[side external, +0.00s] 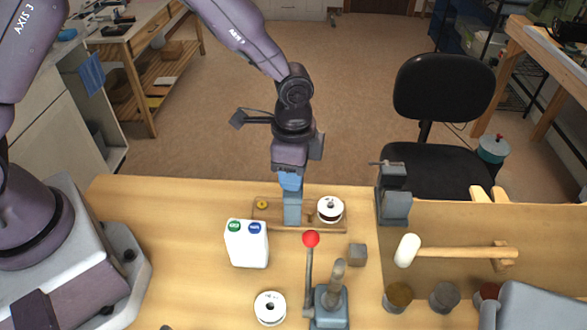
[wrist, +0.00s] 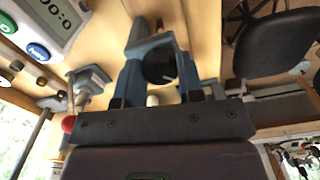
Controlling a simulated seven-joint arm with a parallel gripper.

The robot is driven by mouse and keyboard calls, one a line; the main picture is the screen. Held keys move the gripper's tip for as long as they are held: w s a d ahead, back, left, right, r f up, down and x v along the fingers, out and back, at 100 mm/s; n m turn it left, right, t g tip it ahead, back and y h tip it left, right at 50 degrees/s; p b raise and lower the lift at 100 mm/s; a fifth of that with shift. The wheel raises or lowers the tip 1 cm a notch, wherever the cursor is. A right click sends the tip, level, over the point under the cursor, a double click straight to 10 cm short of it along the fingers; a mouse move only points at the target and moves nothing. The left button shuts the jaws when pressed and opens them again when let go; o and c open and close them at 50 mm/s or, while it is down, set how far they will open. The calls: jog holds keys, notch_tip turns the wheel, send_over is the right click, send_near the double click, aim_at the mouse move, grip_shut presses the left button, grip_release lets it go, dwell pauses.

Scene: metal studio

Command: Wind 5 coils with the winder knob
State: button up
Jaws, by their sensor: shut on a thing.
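The winder is a wooden board (side external: 270,225) with a yellow round piece (side external: 262,204) at its left and a white-flanged spool (side external: 330,203) with dark winding at its right. My gripper (side external: 292,221) points down over the board, between the yellow piece and the spool. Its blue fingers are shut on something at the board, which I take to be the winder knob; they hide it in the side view. In the wrist view a dark round face shows between the fingers (wrist: 160,62). A white counter box (side external: 247,247) with green and blue buttons stands in front; its display (wrist: 55,14) shows zeros in the wrist view.
A red-balled lever (side external: 311,239) on a grey base (side external: 330,308) stands close in front of the winder. A grey block (side external: 357,254) and another white spool (side external: 270,308) are nearby. A white-headed mallet (side external: 406,250) lies right. A grey fixture (side external: 396,205) stands right of the spool.

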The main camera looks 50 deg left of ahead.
jog(key=shift+r, duration=0.1)
jog(key=o, duration=0.9)
notch_tip(320, 180, up, 13)
jog(key=shift+f, duration=0.1)
